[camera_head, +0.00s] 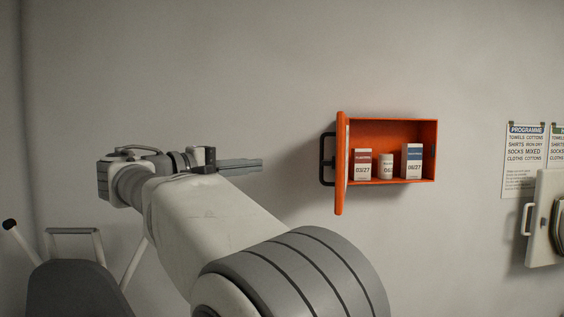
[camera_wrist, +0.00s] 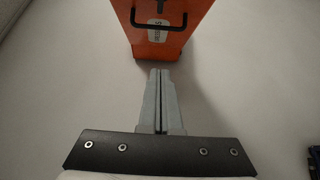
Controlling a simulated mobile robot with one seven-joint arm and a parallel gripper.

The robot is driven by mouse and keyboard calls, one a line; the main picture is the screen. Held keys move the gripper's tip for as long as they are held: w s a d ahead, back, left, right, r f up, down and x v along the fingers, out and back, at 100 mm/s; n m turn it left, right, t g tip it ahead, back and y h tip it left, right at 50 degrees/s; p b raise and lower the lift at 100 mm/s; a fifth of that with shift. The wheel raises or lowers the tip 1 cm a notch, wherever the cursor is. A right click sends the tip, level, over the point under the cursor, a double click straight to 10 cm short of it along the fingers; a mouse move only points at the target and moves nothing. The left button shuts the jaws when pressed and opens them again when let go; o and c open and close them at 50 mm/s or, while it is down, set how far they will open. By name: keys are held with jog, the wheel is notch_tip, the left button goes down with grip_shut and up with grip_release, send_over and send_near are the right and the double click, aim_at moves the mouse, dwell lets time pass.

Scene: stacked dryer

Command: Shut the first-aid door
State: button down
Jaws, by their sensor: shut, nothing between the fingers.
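The first-aid cabinet (camera_head: 409,122) is an orange box on the wall, right of centre in the head view. Its door (camera_head: 340,200) stands open on the left side, seen nearly edge-on, with a black handle (camera_head: 322,160) facing left. My gripper (camera_head: 260,163) is shut and empty, pointing right, to the left of the handle and apart from it. In the wrist view, the shut fingers (camera_wrist: 160,72) point at the door's orange outer face (camera_wrist: 172,18), with the black handle (camera_wrist: 158,25) near the top and a pale label (camera_wrist: 157,35) partly behind it.
Inside the cabinet stand two boxes (camera_head: 363,165) (camera_head: 411,161) and a small white container (camera_head: 386,167). Programme posters (camera_head: 524,160) and an open white appliance door (camera_head: 544,220) are at the right. A dark chair-like object (camera_head: 70,285) is at the lower left. The wall between gripper and door is clear.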

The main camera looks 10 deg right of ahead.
aim_at(334, 157)
jog(key=s+d+p+x, duration=0.1)
jog(key=s+p+x, duration=0.1)
jog(key=x, duration=1)
jog(key=shift+d+p, duration=0.5)
jog(key=shift+d, duration=0.2)
